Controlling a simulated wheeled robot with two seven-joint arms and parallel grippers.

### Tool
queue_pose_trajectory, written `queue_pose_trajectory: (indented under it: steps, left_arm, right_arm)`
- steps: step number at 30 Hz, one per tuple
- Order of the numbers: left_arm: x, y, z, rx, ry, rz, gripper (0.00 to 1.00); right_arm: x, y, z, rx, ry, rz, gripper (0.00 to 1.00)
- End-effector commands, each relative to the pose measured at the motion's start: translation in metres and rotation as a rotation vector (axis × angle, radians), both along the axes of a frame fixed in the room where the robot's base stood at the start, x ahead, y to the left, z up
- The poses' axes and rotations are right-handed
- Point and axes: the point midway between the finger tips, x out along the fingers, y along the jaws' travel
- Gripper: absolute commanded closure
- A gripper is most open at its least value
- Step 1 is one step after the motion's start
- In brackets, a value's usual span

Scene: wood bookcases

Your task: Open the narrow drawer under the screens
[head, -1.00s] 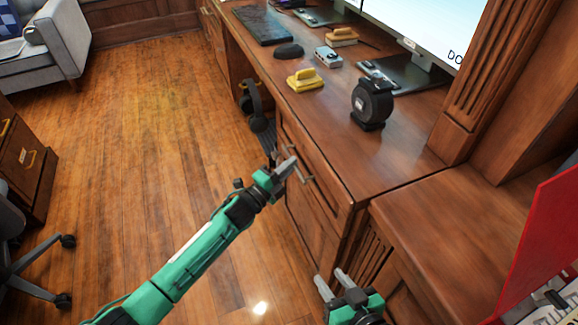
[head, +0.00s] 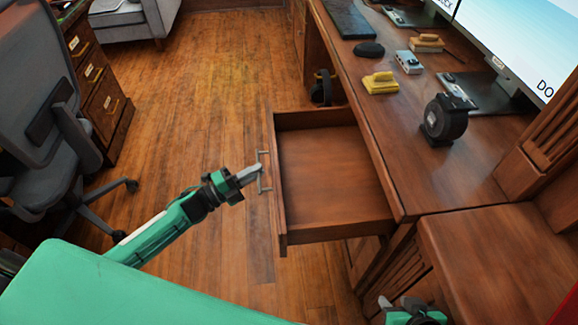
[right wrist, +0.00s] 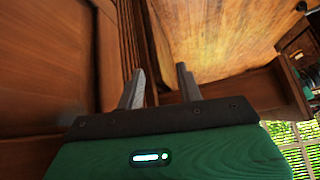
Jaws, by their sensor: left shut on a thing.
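The narrow drawer (head: 330,180) under the desk top is pulled well out, and its bare wooden inside looks empty. Its metal bar handle (head: 262,172) is on the front panel, facing left in the head view. My left gripper (head: 254,174) is shut on the handle. My right gripper (head: 395,304) is low at the bottom edge of the head view, beside the desk's side and apart from the drawer. In the right wrist view its two fingers (right wrist: 160,85) stand apart with nothing between them. The screens (head: 510,45) stand on the desk at the upper right.
On the desk (head: 440,185) are a black round device (head: 445,120), a yellow object (head: 380,83), a mouse (head: 368,49) and a keyboard (head: 347,18). An office chair (head: 50,120) stands at the left. The wooden floor (head: 200,100) between is clear.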

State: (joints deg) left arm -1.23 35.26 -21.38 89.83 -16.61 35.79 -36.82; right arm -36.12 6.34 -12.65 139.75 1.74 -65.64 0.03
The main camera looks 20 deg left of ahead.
Motion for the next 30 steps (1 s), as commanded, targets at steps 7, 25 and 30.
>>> queue_pose_trajectory:
  steps: [7, 25, 30]
  left_arm:
    - [-0.026, 0.062, -0.002, 0.002, 0.004, 0.002, 1.00]
    - [-0.042, 0.101, -0.001, 0.000, 0.002, 0.001, 1.00]
    - [-0.041, 0.100, -0.001, 0.000, 0.002, 0.001, 0.88]
  right_arm:
    - [-0.001, -0.002, 0.000, -0.006, 0.012, -0.002, 0.64]
    - [-0.001, -0.002, 0.001, -0.005, 0.012, -0.003, 0.64]
    - [-0.001, -0.002, 0.001, -0.005, 0.011, -0.003, 0.64]
